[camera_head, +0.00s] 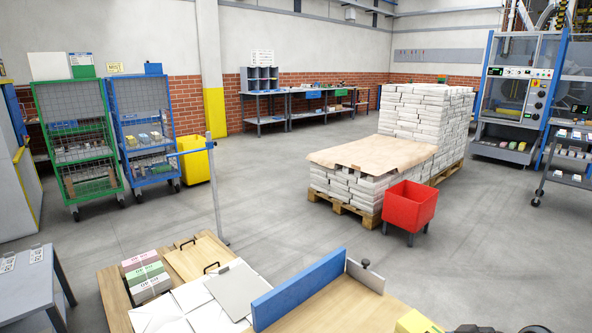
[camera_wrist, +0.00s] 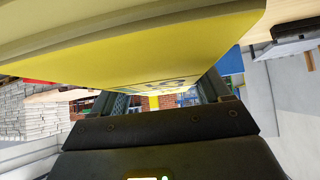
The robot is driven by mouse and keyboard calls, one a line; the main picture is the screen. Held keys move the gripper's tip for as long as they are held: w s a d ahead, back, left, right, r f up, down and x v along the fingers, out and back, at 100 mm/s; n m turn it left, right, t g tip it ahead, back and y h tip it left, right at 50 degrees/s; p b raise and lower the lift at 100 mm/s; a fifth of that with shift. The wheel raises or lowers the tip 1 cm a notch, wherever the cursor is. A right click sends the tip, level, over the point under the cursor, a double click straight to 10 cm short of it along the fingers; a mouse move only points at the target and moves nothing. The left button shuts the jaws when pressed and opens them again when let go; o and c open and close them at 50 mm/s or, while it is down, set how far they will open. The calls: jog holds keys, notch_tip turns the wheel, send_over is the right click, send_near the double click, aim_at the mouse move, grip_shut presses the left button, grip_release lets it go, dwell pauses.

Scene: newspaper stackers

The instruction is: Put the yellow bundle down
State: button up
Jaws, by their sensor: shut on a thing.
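The yellow bundle (camera_head: 416,323) shows at the bottom edge of the head view, right of the blue board, and is partly cut off. In the wrist view the yellow bundle (camera_wrist: 150,50) fills the upper part, with dark print on its face. My gripper (camera_wrist: 162,98) is shut on it, with a dark finger at each side. The head view shows only dark parts of my gripper at its bottom edge. The underside of the bundle and what lies below it are hidden.
A wooden table (camera_head: 115,299) holds a stack of pink, green and white bundles (camera_head: 146,275), white paper (camera_head: 190,308) and a grey plate (camera_head: 232,290). An upright blue board (camera_head: 300,290) crosses it. A red bin (camera_head: 410,206) stands before a loaded pallet (camera_head: 365,217).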

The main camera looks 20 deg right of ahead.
jog(key=shift+m+h, duration=0.6)
jog(key=shift+m, duration=0.1)
jog(key=a+f, duration=0.2)
jog(key=a, duration=0.1)
jog(key=w+a+f+b, duration=0.1)
jog(key=a+f, duration=0.2)
jog(key=a, duration=0.1)
jog(key=a+f+b, duration=0.1)
jog(key=a+f, duration=0.1)
jog(key=a, duration=0.2)
jog(key=shift+w+f, duration=0.15)
jog(key=shift+w, duration=0.15)
jog(key=shift+m, duration=0.3)
jog(key=a, duration=0.4)
jog(key=a+f+b, duration=0.1)
jog(key=a, duration=0.4)
jog(key=a+f+b, duration=0.1)
jog(key=a, duration=0.4)
jog(key=shift+w+f, duration=0.2)
jog(key=shift+w, duration=0.1)
